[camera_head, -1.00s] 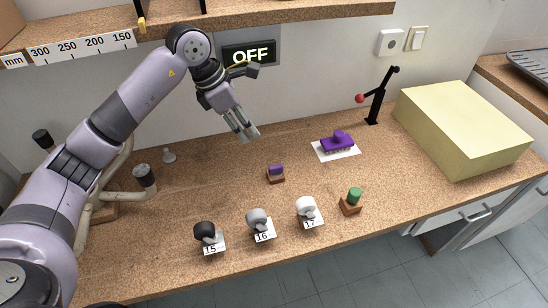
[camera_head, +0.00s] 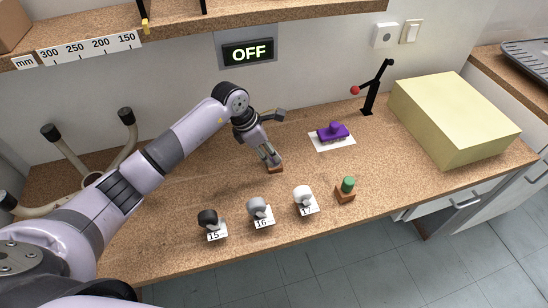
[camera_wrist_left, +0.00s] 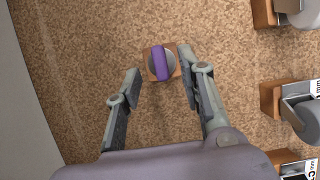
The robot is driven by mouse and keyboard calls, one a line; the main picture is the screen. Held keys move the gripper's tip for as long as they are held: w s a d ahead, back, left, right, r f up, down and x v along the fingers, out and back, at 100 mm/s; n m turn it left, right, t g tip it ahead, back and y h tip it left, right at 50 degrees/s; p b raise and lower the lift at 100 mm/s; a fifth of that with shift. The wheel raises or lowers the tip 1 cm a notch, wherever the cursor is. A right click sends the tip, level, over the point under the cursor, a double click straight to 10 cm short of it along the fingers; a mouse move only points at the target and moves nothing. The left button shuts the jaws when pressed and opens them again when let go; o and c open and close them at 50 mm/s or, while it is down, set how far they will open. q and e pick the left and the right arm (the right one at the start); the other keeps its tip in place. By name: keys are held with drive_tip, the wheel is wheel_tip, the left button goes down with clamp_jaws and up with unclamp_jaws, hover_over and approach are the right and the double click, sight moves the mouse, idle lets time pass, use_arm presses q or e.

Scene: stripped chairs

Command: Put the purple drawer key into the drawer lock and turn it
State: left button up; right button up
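The purple key (camera_wrist_left: 161,63) stands upright in a small wooden holder (camera_wrist_left: 149,76) on the counter. In the head view the fingers cover most of it, and the holder (camera_head: 276,170) shows just below them. My left gripper (camera_head: 271,161) points down over the key. In the left wrist view my left gripper (camera_wrist_left: 158,64) is open, with one finger on each side of the key and a gap to it on the left; contact on the right cannot be told. I cannot make out the drawer lock. My right gripper is not in view.
Numbered knobs stand in front: black (camera_head: 208,218), grey (camera_head: 260,208) and white (camera_head: 303,196). A green-topped piece (camera_head: 347,185) sits to their right. A purple block (camera_head: 333,132) lies on white paper behind. A large yellow box (camera_head: 455,115) fills the right end.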

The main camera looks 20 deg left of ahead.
use_arm(q)
drive_tip(key=shift+x, duration=1.35)
drive_tip(key=shift+c, duration=0.5)
drive_tip(key=shift+r, duration=0.1)
clamp_jaws()
